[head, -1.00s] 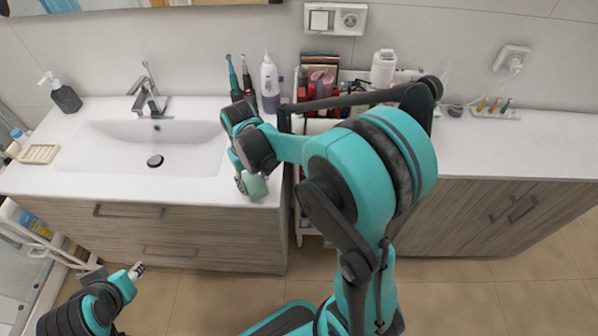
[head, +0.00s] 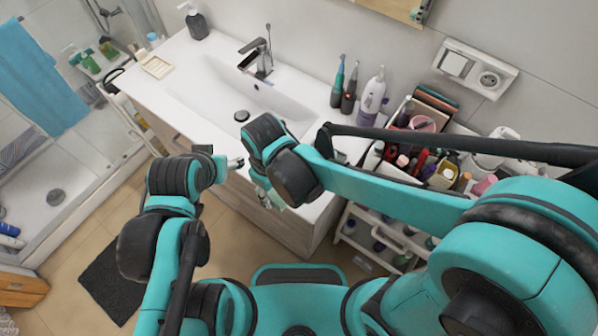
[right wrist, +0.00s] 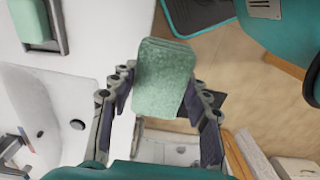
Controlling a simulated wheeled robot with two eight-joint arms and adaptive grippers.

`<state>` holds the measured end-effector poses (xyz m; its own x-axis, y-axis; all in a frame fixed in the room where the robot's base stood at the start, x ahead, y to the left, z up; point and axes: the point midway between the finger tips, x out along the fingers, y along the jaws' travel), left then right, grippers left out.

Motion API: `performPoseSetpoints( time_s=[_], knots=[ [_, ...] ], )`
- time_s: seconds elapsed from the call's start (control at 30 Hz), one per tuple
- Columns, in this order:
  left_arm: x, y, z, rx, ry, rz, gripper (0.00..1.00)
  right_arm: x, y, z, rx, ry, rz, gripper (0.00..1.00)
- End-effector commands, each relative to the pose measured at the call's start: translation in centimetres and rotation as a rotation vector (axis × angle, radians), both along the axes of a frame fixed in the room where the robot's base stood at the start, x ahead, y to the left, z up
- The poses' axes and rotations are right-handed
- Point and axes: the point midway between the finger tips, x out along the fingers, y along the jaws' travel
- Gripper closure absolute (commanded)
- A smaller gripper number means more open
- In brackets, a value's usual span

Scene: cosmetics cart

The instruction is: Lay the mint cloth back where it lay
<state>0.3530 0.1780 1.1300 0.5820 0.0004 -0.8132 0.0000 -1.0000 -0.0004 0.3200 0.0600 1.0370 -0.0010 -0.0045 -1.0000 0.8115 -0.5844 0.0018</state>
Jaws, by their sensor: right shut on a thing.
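The mint cloth (right wrist: 165,78), a folded, textured pad, is between the fingers of my right gripper (right wrist: 160,95) in the right wrist view. The right gripper is shut on it. In the head view my right gripper (head: 266,194) is over the front edge of the white washbasin counter (head: 180,72); the cloth is mostly hidden there by the gripper. My left gripper (head: 236,163) is close by on the left, over the counter's front edge; its fingers are too small to read.
A cart (head: 345,225) crowded with cosmetics stands right of the counter. Toothbrushes (head: 349,90) and a white bottle (head: 371,98) stand at the counter's right back. The basin (head: 215,90) is open.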

Motion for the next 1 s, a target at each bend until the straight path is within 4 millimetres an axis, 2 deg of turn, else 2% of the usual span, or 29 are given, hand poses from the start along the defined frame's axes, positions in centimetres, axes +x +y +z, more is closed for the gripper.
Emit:
performPoseSetpoints(
  time_s=[0.2,0.43,0.67,0.9,1.0],
  knots=[
    [0.0,0.0,-1.6,0.000,0.000,0.000,0.40,4.4,-3.1,-3.5,0.000,0.000,-0.010,0.89],
    [0.0,0.0,-2.5,0.000,0.000,0.000,0.40,7.8,-5.6,-5.9,0.000,0.000,-0.007,0.89],
    [0.0,0.0,-2.9,0.000,0.000,0.000,0.40,8.5,-6.2,-7.1,0.000,0.000,-0.004,0.89],
    [0.0,0.0,-4.1,0.000,0.000,0.000,0.40,8.5,-6.1,-10.4,0.000,0.000,-0.004,0.89],
    [0.0,0.0,-4.0,0.000,0.000,0.000,0.40,8.5,-6.1,-10.4,0.000,0.000,-0.004,0.89]
  ],
)
